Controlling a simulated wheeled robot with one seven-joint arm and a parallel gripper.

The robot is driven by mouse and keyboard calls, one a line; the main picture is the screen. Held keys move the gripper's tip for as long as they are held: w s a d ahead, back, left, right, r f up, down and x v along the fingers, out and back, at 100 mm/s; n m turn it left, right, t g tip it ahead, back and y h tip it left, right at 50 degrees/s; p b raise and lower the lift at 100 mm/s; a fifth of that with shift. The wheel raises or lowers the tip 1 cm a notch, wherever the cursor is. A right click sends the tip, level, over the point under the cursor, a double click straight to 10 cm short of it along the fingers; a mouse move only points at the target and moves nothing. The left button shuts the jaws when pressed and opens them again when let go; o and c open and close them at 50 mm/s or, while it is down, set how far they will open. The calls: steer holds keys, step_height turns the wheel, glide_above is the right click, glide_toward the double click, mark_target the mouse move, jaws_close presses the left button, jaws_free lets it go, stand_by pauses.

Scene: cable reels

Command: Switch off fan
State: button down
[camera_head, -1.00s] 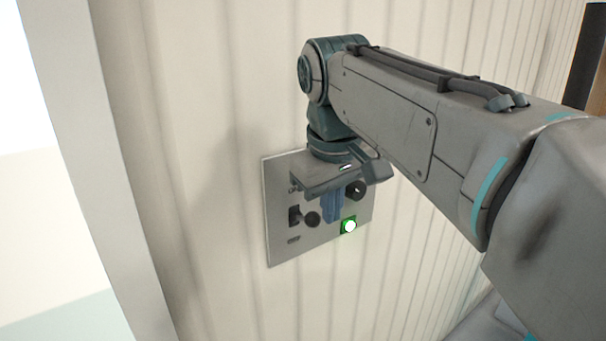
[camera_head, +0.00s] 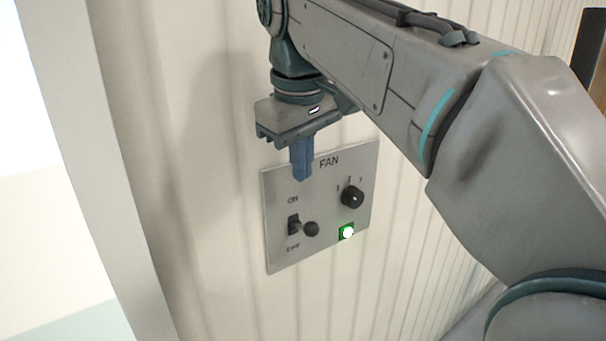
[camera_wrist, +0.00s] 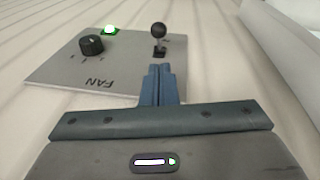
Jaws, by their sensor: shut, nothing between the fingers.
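The fan panel (camera_head: 328,240) is a grey metal plate marked FAN, fixed to the ribbed wall; it also shows in the wrist view (camera_wrist: 70,72). Its black toggle lever (camera_head: 311,229) has a ball end and juts from a slot between the words ON above and OFF below. I cannot clearly tell which way it leans. A green lamp (camera_head: 347,232) is lit. My gripper (camera_head: 302,178) is shut and empty, its blue fingers above the lever near the plate's top edge. In the wrist view the fingertips (camera_wrist: 160,68) appear just below the lever's base (camera_wrist: 159,52), with the ball (camera_wrist: 158,30) standing clear.
A black rotary knob (camera_head: 352,197) with numbered positions sits on the plate right of the lever, above the lamp. A pale vertical edge (camera_head: 95,150) stands at the left. The wall around the plate is otherwise bare.

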mark_target(311, 229)
steer(key=x, duration=0.8)
steer(key=shift+f, duration=0.25)
steer(key=shift+f+b, duration=0.15)
steer(key=shift+b, duration=0.15)
